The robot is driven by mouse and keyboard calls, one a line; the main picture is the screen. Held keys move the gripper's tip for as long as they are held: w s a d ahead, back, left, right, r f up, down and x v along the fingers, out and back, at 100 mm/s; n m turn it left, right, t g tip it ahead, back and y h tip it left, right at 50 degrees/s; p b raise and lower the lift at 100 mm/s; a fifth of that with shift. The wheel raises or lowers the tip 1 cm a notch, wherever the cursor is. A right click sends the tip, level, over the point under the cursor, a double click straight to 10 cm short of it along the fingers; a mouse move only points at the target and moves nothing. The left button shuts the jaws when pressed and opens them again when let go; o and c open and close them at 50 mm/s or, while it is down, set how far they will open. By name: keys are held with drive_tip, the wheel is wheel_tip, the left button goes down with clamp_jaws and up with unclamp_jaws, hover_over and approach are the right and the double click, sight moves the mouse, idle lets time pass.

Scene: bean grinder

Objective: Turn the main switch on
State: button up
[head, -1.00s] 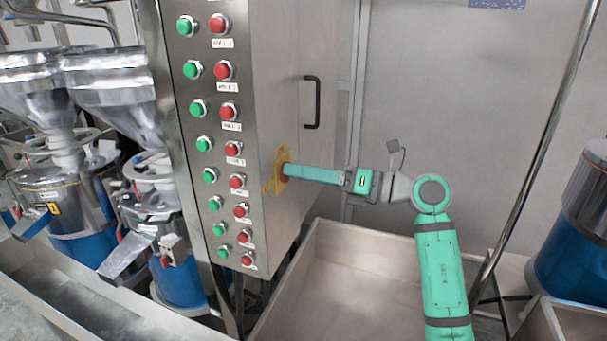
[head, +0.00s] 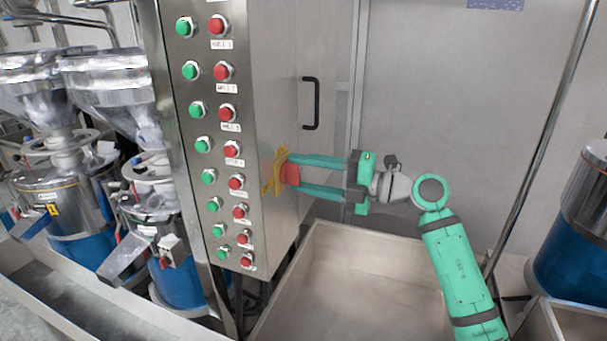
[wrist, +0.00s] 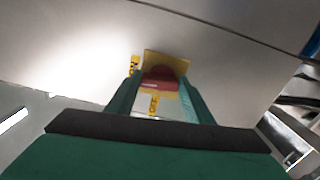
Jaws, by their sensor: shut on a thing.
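The main switch is a red knob (head: 291,174) on a yellow plate (head: 275,172), on the side of the steel control cabinet (head: 283,60). My gripper (head: 296,175) is at the switch, with one finger above the red knob and one below it. In the wrist view my gripper (wrist: 155,88) has its two green fingers on either side of the red knob (wrist: 160,79), in front of the yellow plate (wrist: 170,60). It is shut on the knob. The knob's exact angle is hard to read.
The cabinet front carries two columns of green and red buttons (head: 228,113). A black door handle (head: 312,103) is above the switch. A steel trough (head: 340,235) lies below my gripper. A thin pole (head: 535,140) and a blue drum (head: 575,255) stand to the right.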

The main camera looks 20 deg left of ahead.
drive_tip(key=shift+d+f+m, duration=0.1)
drive_tip(key=shift+m, duration=0.4)
drive_tip(key=shift+w, duration=0.1)
drive_tip(key=o, duration=1)
drive_tip(key=shift+o, duration=0.2)
drive_tip(key=d, duration=1)
drive_tip(key=shift+s+d, duration=0.25)
drive_tip(key=shift+d, duration=0.15)
